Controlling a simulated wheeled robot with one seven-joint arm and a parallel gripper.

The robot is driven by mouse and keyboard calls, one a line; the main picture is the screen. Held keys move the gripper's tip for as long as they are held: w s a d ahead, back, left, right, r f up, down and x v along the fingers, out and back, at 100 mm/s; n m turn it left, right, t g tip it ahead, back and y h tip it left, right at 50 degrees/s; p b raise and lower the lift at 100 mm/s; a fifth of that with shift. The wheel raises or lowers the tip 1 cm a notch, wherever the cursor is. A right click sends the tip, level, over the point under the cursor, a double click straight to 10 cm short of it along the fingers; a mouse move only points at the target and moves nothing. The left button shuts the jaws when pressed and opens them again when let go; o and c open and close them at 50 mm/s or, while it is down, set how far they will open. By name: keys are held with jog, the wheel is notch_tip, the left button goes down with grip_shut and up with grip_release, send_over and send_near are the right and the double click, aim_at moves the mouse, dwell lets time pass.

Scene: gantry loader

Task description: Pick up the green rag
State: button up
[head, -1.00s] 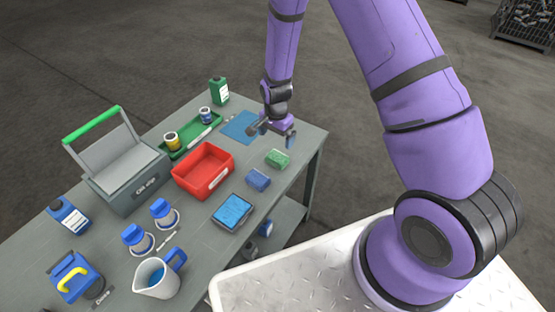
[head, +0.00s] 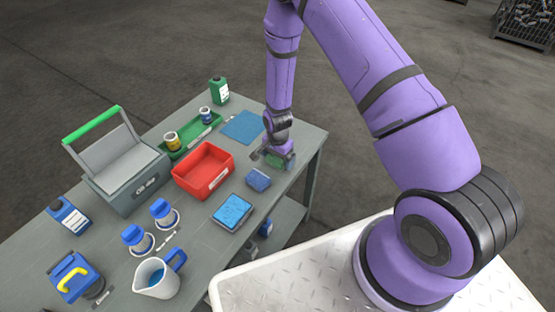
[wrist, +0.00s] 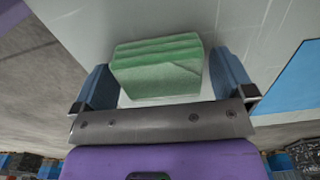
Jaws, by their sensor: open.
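The green rag (wrist: 158,72) is a folded, block-shaped cloth on the grey table. In the wrist view it lies between the two blue fingers of my open gripper (wrist: 165,85), with a narrow gap on each side. In the head view my gripper (head: 277,157) points down at the table's right end, and the green rag (head: 284,161) shows only partly, since the gripper covers much of it.
A folded blue rag (head: 258,180) lies just in front of the gripper. A red bin (head: 222,184) stands to the left. A flat blue mat (head: 242,127) lies behind. The table (head: 302,163) ends close to the right.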

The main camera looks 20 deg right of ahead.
aim_at(277, 158)
jog(key=c, duration=0.8)
jog(key=shift+r, duration=0.45)
jog(key=r, duration=0.2)
jog(key=shift+s+a+r, duration=0.2)
jog(key=shift+r, duration=0.2)
jog(key=s+a, duration=0.3)
jog(key=s, duration=0.1)
jog(key=s+a+r, duration=0.1)
jog(key=s+a, duration=0.2)
jog(key=s, duration=0.1)
jog(key=s+a, duration=0.3)
jog(key=s, duration=0.1)
jog(key=shift+s+a+r, duration=0.1)
jog(key=shift+s+r, duration=0.05)
jog(key=shift+s, duration=0.05)
